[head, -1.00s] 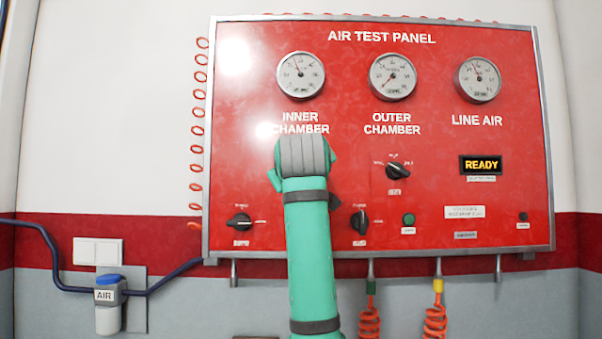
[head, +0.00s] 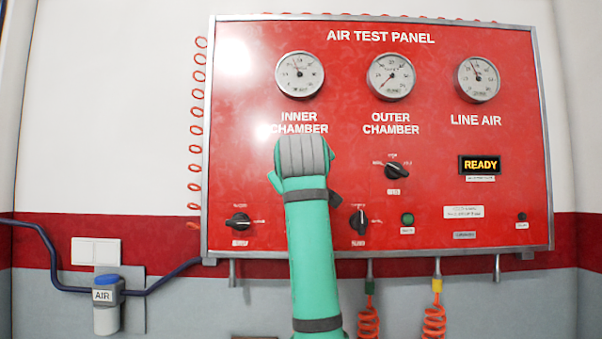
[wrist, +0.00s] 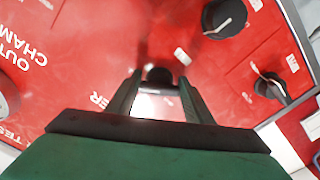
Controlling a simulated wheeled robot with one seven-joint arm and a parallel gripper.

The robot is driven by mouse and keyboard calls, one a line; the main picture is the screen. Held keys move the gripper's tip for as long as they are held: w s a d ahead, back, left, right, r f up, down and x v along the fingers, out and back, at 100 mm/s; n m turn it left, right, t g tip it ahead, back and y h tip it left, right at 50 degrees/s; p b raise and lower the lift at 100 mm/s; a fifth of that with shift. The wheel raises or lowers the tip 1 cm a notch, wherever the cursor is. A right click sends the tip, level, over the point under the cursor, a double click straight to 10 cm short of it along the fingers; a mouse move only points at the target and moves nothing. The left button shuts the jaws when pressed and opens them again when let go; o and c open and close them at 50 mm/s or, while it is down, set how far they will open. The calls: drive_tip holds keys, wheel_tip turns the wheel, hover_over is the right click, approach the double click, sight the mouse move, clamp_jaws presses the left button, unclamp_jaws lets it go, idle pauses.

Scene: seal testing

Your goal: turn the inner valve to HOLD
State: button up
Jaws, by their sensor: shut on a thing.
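The red air test panel (head: 440,120) fills the middle of the head view. The inner valve is hidden there behind my green arm, below the INNER CHAMBER label (head: 299,118). In the wrist view my gripper (wrist: 161,82) has its two fingers on either side of a dark knob (wrist: 158,74), the inner valve, and is shut on it. The knob's pointer and position words cannot be made out. The inner chamber gauge (head: 299,75) has its needle near the top, slightly left.
The outer chamber knob (head: 397,171) is right of my arm. Two lower knobs sit left (head: 239,222) and right (head: 359,221) of it. A green button (head: 407,219) and a READY display (head: 480,165) are farther right. Orange coiled hoses (head: 434,320) hang below.

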drive_tip(key=shift+d+r+n, duration=0.15)
drive_tip(key=shift+n, duration=0.95)
drive_tip(key=n, duration=0.3)
drive_tip(key=shift+n, duration=0.3)
drive_tip(key=n, duration=0.2)
drive_tip(key=shift+r+n, duration=0.1)
drive_tip(key=shift+n, duration=1.4)
drive_tip(key=o, duration=1.1)
drive_tip(key=shift+c, duration=0.2)
drive_tip(key=shift+s, duration=0.1)
